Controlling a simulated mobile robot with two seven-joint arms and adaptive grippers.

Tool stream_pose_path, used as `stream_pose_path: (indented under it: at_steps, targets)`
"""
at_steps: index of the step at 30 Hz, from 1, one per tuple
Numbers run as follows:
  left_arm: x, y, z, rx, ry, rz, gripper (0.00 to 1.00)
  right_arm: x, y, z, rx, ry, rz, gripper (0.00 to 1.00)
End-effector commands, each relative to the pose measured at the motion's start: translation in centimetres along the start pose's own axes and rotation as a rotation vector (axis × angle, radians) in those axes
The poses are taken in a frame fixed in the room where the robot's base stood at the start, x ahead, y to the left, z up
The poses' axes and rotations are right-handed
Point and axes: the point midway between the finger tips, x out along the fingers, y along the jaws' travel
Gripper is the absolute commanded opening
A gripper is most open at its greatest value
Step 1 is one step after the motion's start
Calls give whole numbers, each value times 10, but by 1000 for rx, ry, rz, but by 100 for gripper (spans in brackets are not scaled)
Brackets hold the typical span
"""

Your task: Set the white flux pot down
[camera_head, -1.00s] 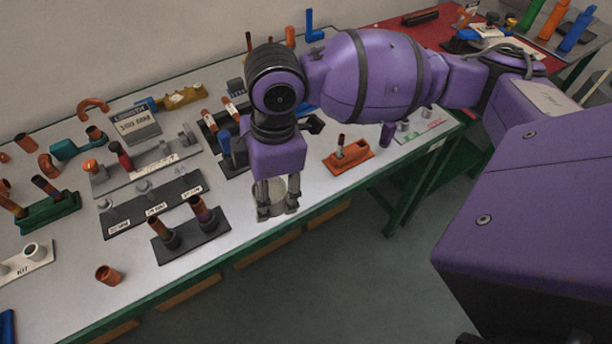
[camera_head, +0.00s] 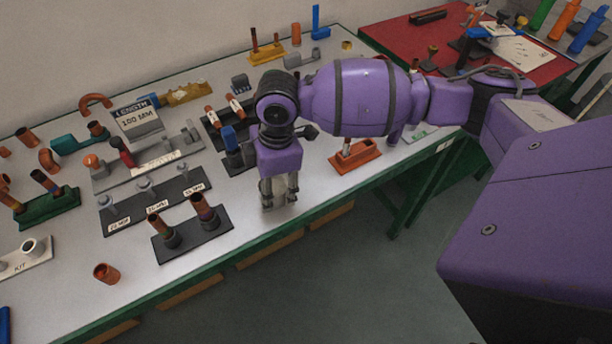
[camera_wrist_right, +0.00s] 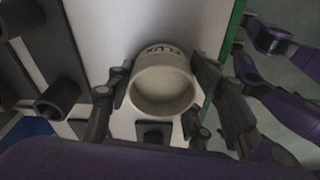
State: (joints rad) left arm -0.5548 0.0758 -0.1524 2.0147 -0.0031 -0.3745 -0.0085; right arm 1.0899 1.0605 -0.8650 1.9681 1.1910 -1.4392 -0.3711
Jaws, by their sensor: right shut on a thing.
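The white flux pot (camera_wrist_right: 163,82) is an open, empty-looking cup in the right wrist view, its dark lettering upside down. My right gripper (camera_head: 280,203) has its dark fingers on both sides of the pot and is shut on it. In the head view the pot (camera_head: 279,186) shows only partly between the fingers, close above or on the white table top (camera_head: 330,190) near the front edge. I cannot tell whether its base touches the table. My left gripper is not recognisable in either view.
A black holder with two upright pipes (camera_head: 192,234) stands left of the gripper. An orange tray (camera_head: 354,157) is to its right, and a blue-topped dark stand (camera_head: 231,143) is behind left. The green table edge (camera_head: 230,258) is close in front. Bare table lies between gripper and orange tray.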

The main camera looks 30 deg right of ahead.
Motion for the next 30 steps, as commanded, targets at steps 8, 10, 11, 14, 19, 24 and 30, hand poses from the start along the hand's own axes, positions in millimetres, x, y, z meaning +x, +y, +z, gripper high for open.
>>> stream_pose_path:
  at_steps: [8, 10, 11, 14, 19, 24, 30]
  targets:
    - [-1, 0, -2, -1, 3, -1, 40, 0, 2, -1, -1, 1, 4, 55]
    - [-1, 0, -2, -1, 3, -1, 40, 0, 2, -1, -1, 1, 4, 64]
    - [-1, 0, -2, -1, 3, -1, 40, 0, 2, -1, -1, 1, 4, 66]
    - [-1, 0, -2, -1, 3, -1, 40, 0, 2, -1, -1, 1, 4, 66]
    - [-1, 0, -2, -1, 3, -1, 40, 0, 2, -1, -1, 1, 4, 66]
    - [-1, 0, -3, -1, 4, -1, 40, -13, 3, -1, -1, 1, 7, 66]
    - [-4, 0, -9, -3, 12, -1, 40, -54, 3, -2, -2, 2, 10, 66]
